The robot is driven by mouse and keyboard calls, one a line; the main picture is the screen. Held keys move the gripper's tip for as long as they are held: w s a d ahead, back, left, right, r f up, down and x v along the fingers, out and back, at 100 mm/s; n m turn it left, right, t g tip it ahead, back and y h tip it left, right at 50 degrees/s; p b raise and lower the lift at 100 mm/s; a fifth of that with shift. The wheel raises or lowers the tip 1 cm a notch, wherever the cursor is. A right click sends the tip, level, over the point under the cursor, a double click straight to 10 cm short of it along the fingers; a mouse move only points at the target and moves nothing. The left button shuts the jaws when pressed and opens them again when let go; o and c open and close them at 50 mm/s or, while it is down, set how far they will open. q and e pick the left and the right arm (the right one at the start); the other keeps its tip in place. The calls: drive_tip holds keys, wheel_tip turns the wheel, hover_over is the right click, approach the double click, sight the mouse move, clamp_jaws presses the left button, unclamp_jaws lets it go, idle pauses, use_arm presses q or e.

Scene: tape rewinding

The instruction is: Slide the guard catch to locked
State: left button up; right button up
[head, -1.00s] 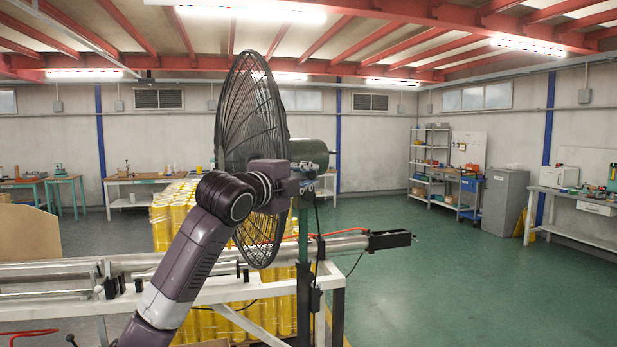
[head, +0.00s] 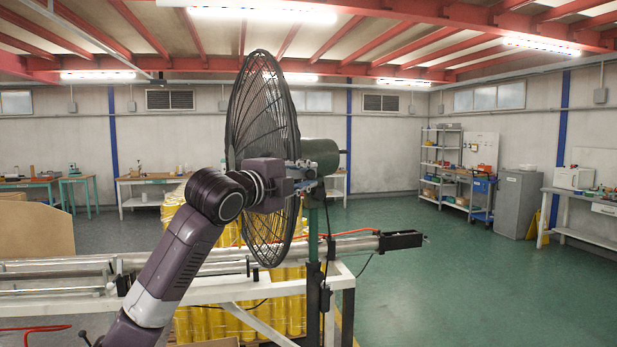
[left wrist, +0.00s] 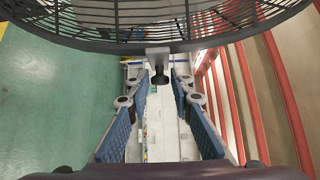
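The black wire guard (head: 262,110) stands upright in the head view, with my left wrist in front of its lower middle. My left gripper (head: 308,185) is at the guard's right side, its fingers small and partly hidden there. In the left wrist view the guard's rim (left wrist: 150,44) crosses the top. A grey bracket with a dark round knob (left wrist: 160,79), which looks like the catch, hangs below the rim. My left gripper (left wrist: 160,92) is open, with one blue-padded finger on each side of the knob and gaps visible. I cannot tell the catch's position. My right gripper is out of view.
A dark green cylinder (head: 320,156) sits behind the guard on a green post. A white frame with metal rails (head: 215,262) runs below, with yellow rolls (head: 210,322) behind it. Green floor (head: 440,290) is open to the right.

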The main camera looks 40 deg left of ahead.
use_arm(q)
drive_tip(key=shift+o, duration=1.1)
drive_tip(key=shift+s, duration=0.15)
drive_tip(key=s, duration=1.2)
drive_tip(key=shift+d, duration=0.45)
